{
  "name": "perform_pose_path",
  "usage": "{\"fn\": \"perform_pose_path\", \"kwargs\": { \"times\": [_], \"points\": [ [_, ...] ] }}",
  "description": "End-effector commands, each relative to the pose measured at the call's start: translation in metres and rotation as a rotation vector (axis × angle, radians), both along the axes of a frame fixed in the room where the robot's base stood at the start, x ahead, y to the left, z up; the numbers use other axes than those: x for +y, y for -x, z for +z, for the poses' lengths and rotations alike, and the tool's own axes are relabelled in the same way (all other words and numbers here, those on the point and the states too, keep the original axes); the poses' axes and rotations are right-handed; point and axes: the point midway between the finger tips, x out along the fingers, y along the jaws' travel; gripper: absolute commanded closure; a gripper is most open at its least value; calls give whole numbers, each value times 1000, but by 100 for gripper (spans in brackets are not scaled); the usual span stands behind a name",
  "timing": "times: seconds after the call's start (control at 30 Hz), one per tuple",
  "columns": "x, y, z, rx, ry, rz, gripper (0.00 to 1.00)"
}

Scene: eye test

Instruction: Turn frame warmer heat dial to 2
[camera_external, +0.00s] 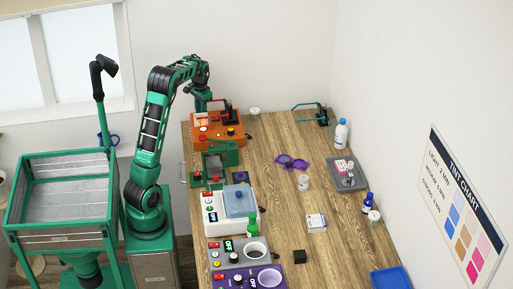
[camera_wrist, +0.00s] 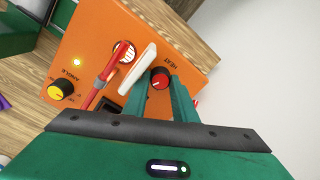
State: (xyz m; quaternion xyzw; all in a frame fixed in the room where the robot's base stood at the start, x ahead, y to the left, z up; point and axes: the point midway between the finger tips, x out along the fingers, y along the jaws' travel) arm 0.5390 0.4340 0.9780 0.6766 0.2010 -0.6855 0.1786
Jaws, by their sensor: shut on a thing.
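The frame warmer is an orange box (camera_wrist: 105,45) with sloped panel lettering, and it also stands at the far left of the table in the external view (camera_external: 208,142). Its red heat dial (camera_wrist: 160,77), with the word HEAT beside it, sits between the fingertips of my gripper (camera_wrist: 162,80). My gripper is shut on this dial. A small pale mark shows on the dial, but I cannot read a number. In the external view my arm bends down behind the box, and the dial's grip is too small to tell.
A black dial with a yellow cap (camera_wrist: 62,90) and a lit yellow lamp (camera_wrist: 55,93) are on the same panel, left of my fingers. A red arm (camera_wrist: 103,77) and a white plate (camera_wrist: 137,70) stand close by. A blue-lidded device (camera_external: 238,203) stands nearer on the table.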

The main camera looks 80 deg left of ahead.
Motion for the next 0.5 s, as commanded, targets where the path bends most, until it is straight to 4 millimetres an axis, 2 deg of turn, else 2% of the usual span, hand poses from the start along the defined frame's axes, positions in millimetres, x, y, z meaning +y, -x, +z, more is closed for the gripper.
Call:
{"fn": "perform_pose_path", "kwargs": {
  "times": [0.03, 0.5],
  "points": [
    [2, -6, 3, -11, -13, -23, 98],
    [2, -7, 3, -12, -13, -69, 98]
  ]
}}
